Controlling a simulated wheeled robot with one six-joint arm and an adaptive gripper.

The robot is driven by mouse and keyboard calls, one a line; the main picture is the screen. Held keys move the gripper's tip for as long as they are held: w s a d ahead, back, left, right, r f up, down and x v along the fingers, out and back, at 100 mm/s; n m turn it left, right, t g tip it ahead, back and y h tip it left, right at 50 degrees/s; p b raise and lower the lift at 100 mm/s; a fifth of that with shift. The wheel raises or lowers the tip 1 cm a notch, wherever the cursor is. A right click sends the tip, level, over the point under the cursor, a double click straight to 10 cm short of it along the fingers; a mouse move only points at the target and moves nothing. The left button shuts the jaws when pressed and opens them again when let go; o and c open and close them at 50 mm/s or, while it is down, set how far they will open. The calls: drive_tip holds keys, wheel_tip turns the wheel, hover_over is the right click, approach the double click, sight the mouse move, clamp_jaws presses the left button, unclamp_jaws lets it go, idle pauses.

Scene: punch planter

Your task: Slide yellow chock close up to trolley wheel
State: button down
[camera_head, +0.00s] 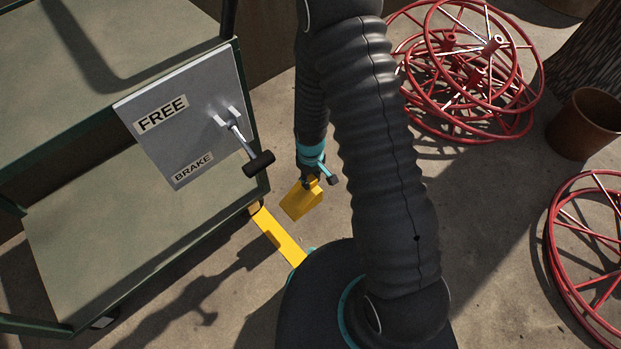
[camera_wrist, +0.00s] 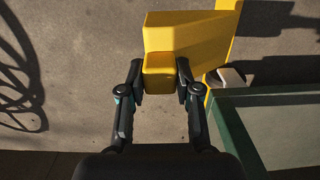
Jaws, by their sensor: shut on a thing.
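The yellow chock (camera_head: 300,203) is a wedge with a raised block, on or just above the concrete floor right of the trolley. In the wrist view the chock (camera_wrist: 185,36) has its block (camera_wrist: 160,71) between the fingers. My gripper (camera_head: 311,180) is shut on this block; the fingers also show in the wrist view (camera_wrist: 160,82). The green trolley (camera_head: 150,235) stands at the left. A small part of its wheel (camera_head: 255,208) shows under the near corner, mostly hidden; it shows in the wrist view (camera_wrist: 230,76). A gap separates chock and wheel.
A yellow bar (camera_head: 278,238) lies on the floor from the trolley corner towards my base. A FREE/BRAKE plate (camera_head: 190,118) carries a black-handled lever (camera_head: 258,164). Red spoked wheels (camera_head: 470,70) and a brown pot (camera_head: 583,125) stand right. Floor between is clear.

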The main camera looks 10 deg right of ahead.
drive_tip(key=w+a+f, duration=0.1)
drive_tip(key=w+f, duration=0.1)
drive_tip(key=w, duration=0.6)
drive_tip(key=w+a+f, duration=0.1)
drive_tip(key=w+f, duration=0.1)
drive_tip(key=w, duration=0.5)
wheel_tip(320, 180, down, 8)
drive_tip(key=b, duration=0.4)
drive_tip(key=s+a, duration=0.5)
drive_tip(key=a, duration=0.2)
idle(2.8)
drive_tip(key=c, duration=0.7)
unclamp_jaws()
drive_tip(key=shift+s+a+r, duration=0.1)
wheel_tip(320, 180, up, 12)
